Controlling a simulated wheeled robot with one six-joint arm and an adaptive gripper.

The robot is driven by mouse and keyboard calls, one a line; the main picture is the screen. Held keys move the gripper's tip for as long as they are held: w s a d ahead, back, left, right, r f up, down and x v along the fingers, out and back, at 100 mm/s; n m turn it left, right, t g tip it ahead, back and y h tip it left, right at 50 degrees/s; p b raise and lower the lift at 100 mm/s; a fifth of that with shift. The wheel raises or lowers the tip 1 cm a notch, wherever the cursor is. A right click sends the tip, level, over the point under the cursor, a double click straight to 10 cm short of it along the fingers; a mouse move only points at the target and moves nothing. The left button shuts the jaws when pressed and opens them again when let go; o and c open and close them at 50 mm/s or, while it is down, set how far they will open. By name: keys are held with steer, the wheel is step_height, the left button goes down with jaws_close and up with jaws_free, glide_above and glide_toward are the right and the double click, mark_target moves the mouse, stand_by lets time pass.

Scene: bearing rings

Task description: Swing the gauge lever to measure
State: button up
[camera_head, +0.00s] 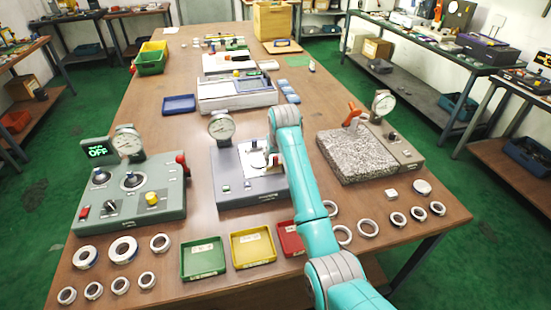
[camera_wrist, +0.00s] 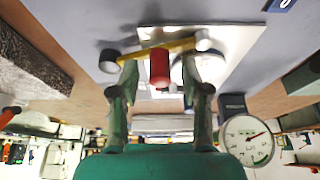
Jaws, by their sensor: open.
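The middle grey gauge station (camera_head: 228,188) carries a round dial (camera_head: 220,126) on its back left; the dial also shows in the wrist view (camera_wrist: 248,140). My gripper (camera_wrist: 160,66) is open, with one finger on each side of the red knob. I cannot tell whether either finger touches it.
A granite station (camera_head: 355,158) with an orange lever stands to the right, a green control box (camera_head: 130,202) to the left. Green (camera_head: 203,260), yellow (camera_head: 253,247) and red (camera_head: 291,238) trays line the front, with several metal rings (camera_head: 122,249) on both sides.

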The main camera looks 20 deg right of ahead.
steer(key=shift+f, duration=0.15)
jaws_close()
steer(key=shift+w+a+m, duration=0.1)
steer(key=shift+w+m, duration=0.3)
steer(key=shift+m, duration=0.2)
jaws_free()
